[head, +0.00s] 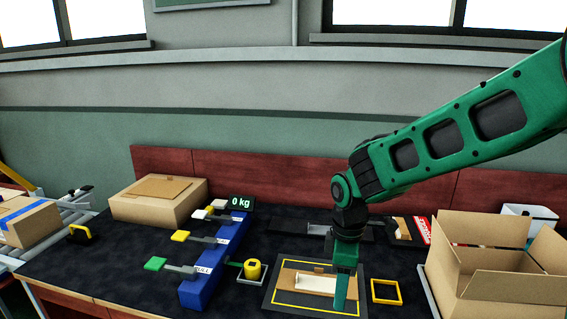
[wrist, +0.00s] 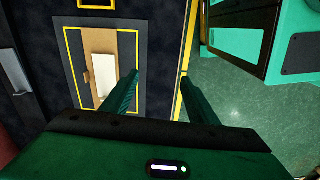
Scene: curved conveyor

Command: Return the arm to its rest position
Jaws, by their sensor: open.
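My green arm reaches in from the right in the head view, with my gripper (head: 343,295) pointing down over the right part of a yellow-outlined dark mat (head: 274,300). In the wrist view my gripper (wrist: 160,78) has its two fingers apart with nothing between them. A brown cardboard piece with a white item (head: 316,284) on it lies on the mat, partly behind my gripper. The white item also shows in the wrist view (wrist: 105,60), left of the fingers. I cannot tell the exact gap between the fingertips and the mat.
An open cardboard box (head: 480,265) stands at right, a yellow square frame (head: 386,291) beside the mat. Left are a blue stand (head: 205,283) with coloured levers, a yellow weight (head: 252,269), a closed box (head: 155,207) and a conveyor (head: 72,211). The table edge shows in the wrist view.

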